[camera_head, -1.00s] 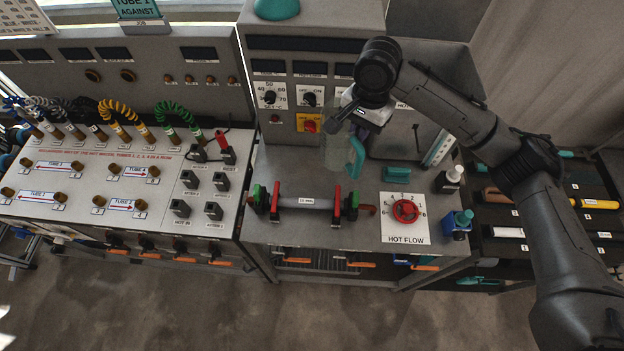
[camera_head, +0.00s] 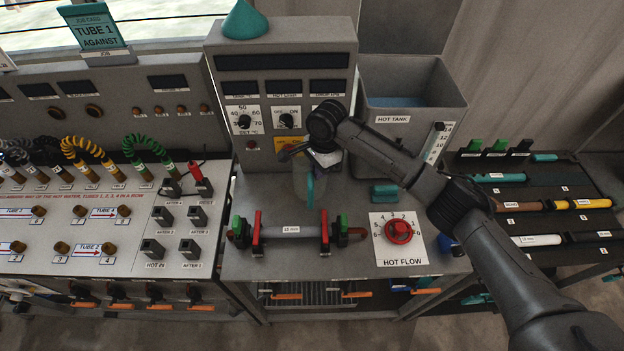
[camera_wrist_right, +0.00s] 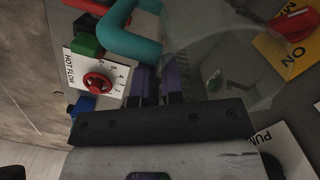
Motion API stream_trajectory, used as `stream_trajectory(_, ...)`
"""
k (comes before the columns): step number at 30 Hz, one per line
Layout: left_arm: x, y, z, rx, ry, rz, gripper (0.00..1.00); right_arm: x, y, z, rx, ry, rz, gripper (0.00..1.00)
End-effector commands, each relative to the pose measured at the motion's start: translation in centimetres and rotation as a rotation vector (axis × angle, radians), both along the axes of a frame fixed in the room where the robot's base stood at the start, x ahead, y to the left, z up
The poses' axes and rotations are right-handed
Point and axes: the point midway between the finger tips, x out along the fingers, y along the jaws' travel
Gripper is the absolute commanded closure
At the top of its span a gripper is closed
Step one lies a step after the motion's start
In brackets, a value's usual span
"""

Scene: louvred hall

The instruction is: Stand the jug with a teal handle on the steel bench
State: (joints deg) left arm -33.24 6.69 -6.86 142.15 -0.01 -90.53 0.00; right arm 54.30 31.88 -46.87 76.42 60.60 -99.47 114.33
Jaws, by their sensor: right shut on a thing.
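The clear jug (camera_head: 299,184) with its teal handle (camera_head: 309,188) is in front of the control panel, behind the clamped tube, over the steel bench (camera_head: 345,268). It looks roughly upright. I cannot tell whether its base touches the bench. My right gripper (camera_head: 318,160) is shut on the jug at its handle side. In the right wrist view the gripper's fingers (camera_wrist_right: 156,88) close at the teal handle (camera_wrist_right: 132,44), with the clear jug wall (camera_wrist_right: 225,50) to the right. My left gripper is not in view.
A grey clamped tube (camera_head: 290,232) with red and green clamps lies across the bench front. The red hot flow dial (camera_head: 398,231) and a teal block (camera_head: 384,193) are to the right. The hot tank (camera_head: 410,100) stands behind my right arm. The bench between jug and dial is partly clear.

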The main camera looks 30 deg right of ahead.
Motion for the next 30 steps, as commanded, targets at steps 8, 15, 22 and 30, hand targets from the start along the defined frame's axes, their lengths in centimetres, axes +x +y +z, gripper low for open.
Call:
stream_trajectory(8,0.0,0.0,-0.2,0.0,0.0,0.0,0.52,1.5,1.2,-1.1,0.0,-0.001,0.0,1.0)
stream_trajectory(15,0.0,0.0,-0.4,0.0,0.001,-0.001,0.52,1.5,1.2,-2.8,-0.001,0.002,0.0,1.0)
stream_trajectory(22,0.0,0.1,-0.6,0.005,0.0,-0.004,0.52,1.5,1.2,-5.1,-0.001,-0.001,0.0,1.0)
stream_trajectory(30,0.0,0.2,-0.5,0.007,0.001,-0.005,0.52,1.5,1.2,-5.1,0.0,-0.001,0.0,1.0)
